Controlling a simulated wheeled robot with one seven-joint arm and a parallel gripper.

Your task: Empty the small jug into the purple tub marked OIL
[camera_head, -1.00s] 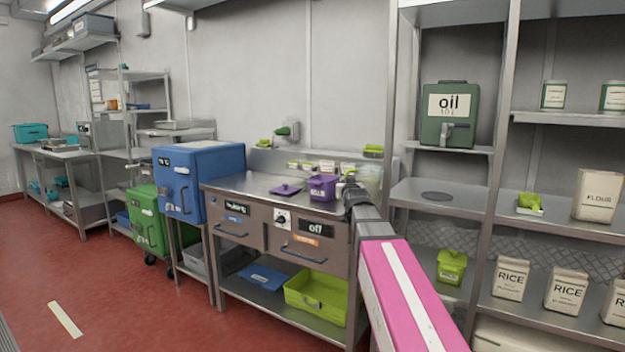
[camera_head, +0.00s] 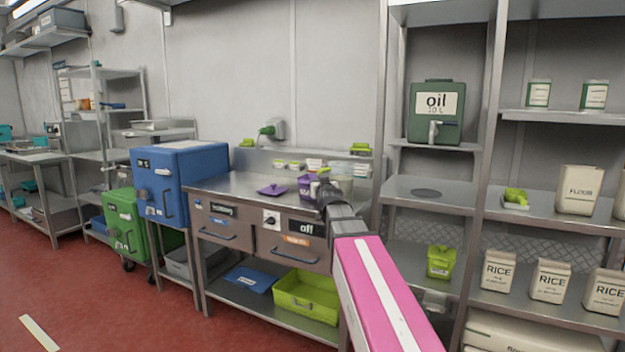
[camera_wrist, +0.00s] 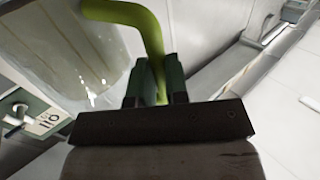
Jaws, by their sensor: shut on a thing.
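My gripper (camera_head: 324,186) is over the right part of the steel worktop, next to the purple tub. In the wrist view its dark green fingers (camera_wrist: 156,82) are shut on the lime-green handle of the small jug (camera_wrist: 75,50). The jug is clear, with small pale drops or glints on its wall. In the head view the jug (camera_head: 342,184) is small, pale and partly behind my gripper. The purple tub (camera_head: 304,187) stands on the worktop, partly covered by my gripper; its marking cannot be read now. Its inside is hidden.
A purple lid (camera_head: 272,190) lies on the worktop (camera_head: 233,185). Small containers stand along the back. A blue cabinet (camera_head: 180,180) stands to the left.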

